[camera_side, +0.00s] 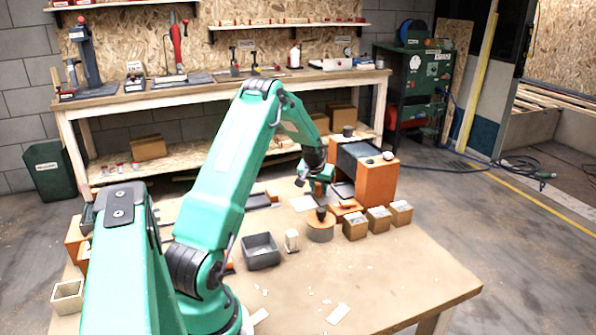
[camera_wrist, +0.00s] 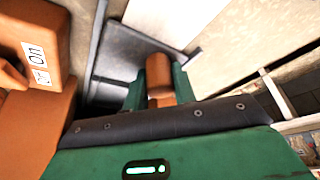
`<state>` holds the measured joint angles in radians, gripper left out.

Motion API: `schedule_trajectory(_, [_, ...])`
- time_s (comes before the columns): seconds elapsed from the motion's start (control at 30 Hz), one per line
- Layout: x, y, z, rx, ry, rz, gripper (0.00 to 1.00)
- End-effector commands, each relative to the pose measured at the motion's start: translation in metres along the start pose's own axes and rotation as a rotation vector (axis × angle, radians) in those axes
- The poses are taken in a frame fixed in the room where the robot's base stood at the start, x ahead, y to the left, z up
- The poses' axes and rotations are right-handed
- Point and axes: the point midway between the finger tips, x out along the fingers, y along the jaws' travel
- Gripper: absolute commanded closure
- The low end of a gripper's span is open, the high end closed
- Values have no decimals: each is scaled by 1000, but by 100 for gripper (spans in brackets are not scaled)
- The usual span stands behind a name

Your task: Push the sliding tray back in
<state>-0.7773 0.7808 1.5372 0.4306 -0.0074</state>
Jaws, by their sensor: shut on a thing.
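The orange housing (camera_side: 378,187) stands on the far right part of the table, with a dark panel in its top. The grey sliding tray (camera_side: 343,189) shows low at its open side, partly hidden by my gripper. My gripper (camera_side: 320,189) is low beside the tray, pointing down. In the wrist view the tray (camera_wrist: 112,62) is a dark grey flat surface with a lighter rim. There my green gripper fingers (camera_wrist: 158,92) are shut on an orange handle (camera_wrist: 158,70) at the tray's edge. How far the tray extends inside the housing is hidden.
A grey bin (camera_side: 261,252) and a white cylinder (camera_side: 292,240) stand nearer. The table's front right (camera_side: 400,275) is mostly clear.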

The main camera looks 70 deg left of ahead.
Motion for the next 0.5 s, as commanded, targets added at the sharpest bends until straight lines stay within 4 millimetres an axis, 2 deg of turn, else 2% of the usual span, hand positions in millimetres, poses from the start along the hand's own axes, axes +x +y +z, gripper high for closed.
schedule_trajectory(0.5, [12,31,-29,-1,0,18,100])
